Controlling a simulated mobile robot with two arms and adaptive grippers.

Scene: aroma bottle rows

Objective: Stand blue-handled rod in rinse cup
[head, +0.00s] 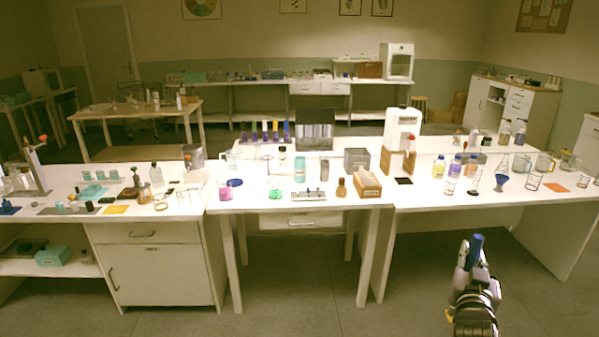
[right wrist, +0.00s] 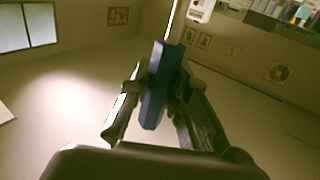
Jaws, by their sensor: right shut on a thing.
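My right gripper (head: 474,252) is at the lower right of the head view, in front of the right-hand table and over the floor. It is shut on the blue handle (head: 477,242) of the rod, which sticks up from the fingers. Clear glass vessels (head: 533,181) and (head: 450,186) stand on the right table; I cannot tell which vessel is the rinse cup. My left gripper is out of view.
A brown box (head: 367,184) stands on the middle table. The floor (head: 410,300) around my gripper is clear.

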